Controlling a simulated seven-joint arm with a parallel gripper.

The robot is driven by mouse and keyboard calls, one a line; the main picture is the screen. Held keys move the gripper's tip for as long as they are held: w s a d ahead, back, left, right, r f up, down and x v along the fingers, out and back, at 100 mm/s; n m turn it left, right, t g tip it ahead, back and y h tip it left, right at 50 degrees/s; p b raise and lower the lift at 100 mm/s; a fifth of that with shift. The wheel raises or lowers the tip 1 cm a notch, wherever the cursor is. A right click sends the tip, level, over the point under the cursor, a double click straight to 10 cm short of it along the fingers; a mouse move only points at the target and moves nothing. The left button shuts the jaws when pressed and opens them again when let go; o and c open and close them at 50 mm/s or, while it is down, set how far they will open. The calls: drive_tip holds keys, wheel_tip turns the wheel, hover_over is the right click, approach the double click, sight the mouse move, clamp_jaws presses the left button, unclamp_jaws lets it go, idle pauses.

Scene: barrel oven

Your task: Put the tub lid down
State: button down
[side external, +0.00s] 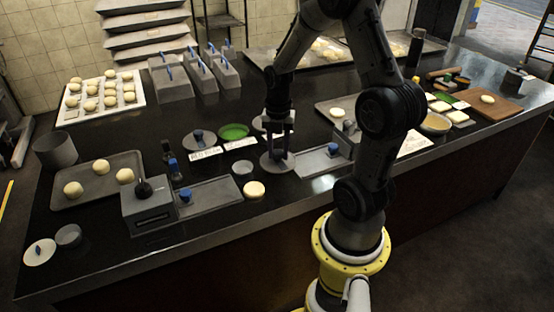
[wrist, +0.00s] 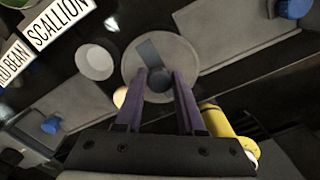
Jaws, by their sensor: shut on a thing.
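My gripper (side external: 278,152) is above the middle of the counter, pointing down. Its purple-grey fingers (wrist: 160,80) are shut on the dark knob of a round grey tub lid (side external: 268,164). The lid's flat disc (wrist: 138,64) spreads out below the fingertips in the wrist view. The lid looks roughly level and low over the dark counter; I cannot tell whether it touches it. A green-filled tub (side external: 233,131) stands behind and to the left.
A small pale bowl (side external: 243,168) stands just left of the held lid and shows in the wrist view (wrist: 95,62). A grey press with a blue knob (side external: 322,164) is close on the right. A dough ball (side external: 254,190) lies in front. White label cards (side external: 205,154) stand behind.

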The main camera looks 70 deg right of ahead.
sight(277, 160)
drive_tip(key=shift+w+d+f, duration=0.15)
drive_tip(key=shift+w+f, duration=0.05)
drive_tip(key=shift+f, duration=0.1)
drive_tip(key=shift+w+f, duration=0.1)
drive_tip(key=shift+f, duration=1.5)
drive_tip(key=shift+f, duration=0.15)
drive_tip(key=c, duration=0.5)
unclamp_jaws()
